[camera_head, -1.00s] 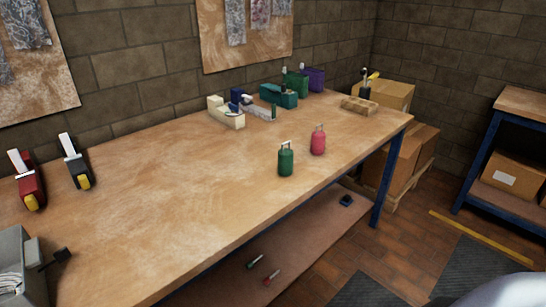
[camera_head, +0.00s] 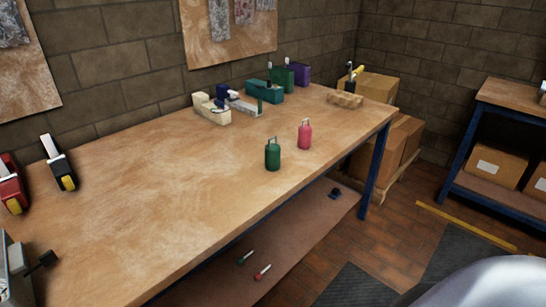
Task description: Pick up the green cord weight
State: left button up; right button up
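The green cord weight (camera_head: 272,155) stands upright on the wooden workbench (camera_head: 170,190), near its front edge. It is a small dark green cylinder with a loop handle on top. A similar pinkish-red weight (camera_head: 304,135) stands just behind it to the right, apart from it. Neither of my grippers shows in the head view. A smooth pale rounded surface at the bottom right corner looks like a part of me.
Tape dispensers (camera_head: 58,162) stand at the bench's left end. Cream (camera_head: 211,110) and teal (camera_head: 264,91) items and a wooden block (camera_head: 345,99) stand along the back. Screwdrivers (camera_head: 262,272) lie on the lower shelf (camera_head: 215,278). The bench around the green weight is clear.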

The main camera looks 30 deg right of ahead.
aim_at(272, 150)
jog(key=i+l, duration=0.1)
jog(key=l, duration=0.45)
jog(key=i+l, duration=0.1)
jog(key=l, duration=1)
jog(key=i+l, duration=0.15)
jog(key=l, duration=0.35)
jog(key=l+z, duration=0.05)
